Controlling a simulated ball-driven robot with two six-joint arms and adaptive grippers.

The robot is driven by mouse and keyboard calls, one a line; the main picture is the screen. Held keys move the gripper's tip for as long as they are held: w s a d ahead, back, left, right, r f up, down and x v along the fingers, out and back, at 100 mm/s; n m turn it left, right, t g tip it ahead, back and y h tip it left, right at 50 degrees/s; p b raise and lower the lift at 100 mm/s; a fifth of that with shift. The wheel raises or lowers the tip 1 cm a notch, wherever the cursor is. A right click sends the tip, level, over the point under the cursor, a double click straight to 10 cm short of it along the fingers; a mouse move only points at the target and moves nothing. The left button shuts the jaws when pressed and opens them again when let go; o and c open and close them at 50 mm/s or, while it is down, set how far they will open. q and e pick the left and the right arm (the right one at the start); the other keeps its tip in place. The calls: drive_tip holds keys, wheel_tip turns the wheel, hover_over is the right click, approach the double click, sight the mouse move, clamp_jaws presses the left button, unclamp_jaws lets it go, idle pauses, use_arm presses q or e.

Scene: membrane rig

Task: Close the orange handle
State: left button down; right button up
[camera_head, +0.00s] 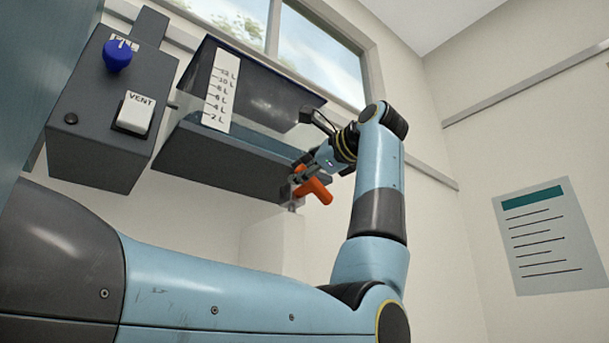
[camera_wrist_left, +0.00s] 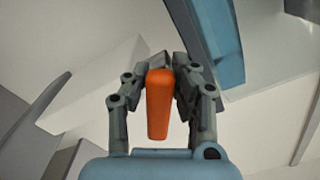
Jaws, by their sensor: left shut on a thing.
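The orange handle (camera_head: 316,190) sits at the lower right end of the tank (camera_head: 225,155), low on its side. In the head view it slants down to the right. My left gripper (camera_head: 300,174) is at the handle, with its fingers around the handle's upper left part. In the left wrist view the orange handle (camera_wrist_left: 159,105) stands between the two fingers of my left gripper (camera_wrist_left: 160,75), which are shut on it. The valve body behind the handle is mostly hidden by the gripper. My right gripper is in neither view.
A grey control box (camera_head: 105,110) with a blue knob (camera_head: 118,55) and a white VENT switch (camera_head: 135,113) hangs left of the tank. The tank carries a litre scale (camera_head: 221,92). A printed sheet (camera_head: 548,237) is on the right wall. A window is above.

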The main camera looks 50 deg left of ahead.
use_arm(q)
drive_tip(key=n, duration=0.1)
drive_tip(key=f+n+b, duration=0.1)
drive_tip(key=n, duration=0.1)
drive_tip(key=shift+s+f, duration=0.25)
drive_tip(key=shift+f+n+b, duration=0.25)
drive_tip(key=shift+n+b, duration=0.1)
drive_tip(key=shift+n, duration=0.45)
drive_tip(key=shift+f+n+b, duration=0.2)
drive_tip(key=shift+n+b, duration=0.15)
drive_tip(key=shift+n, duration=0.45)
drive_tip(key=c, duration=1)
unclamp_jaws()
drive_tip(key=shift+c, duration=0.2)
drive_tip(key=s+d, duration=0.1)
drive_tip(key=d, duration=1.1)
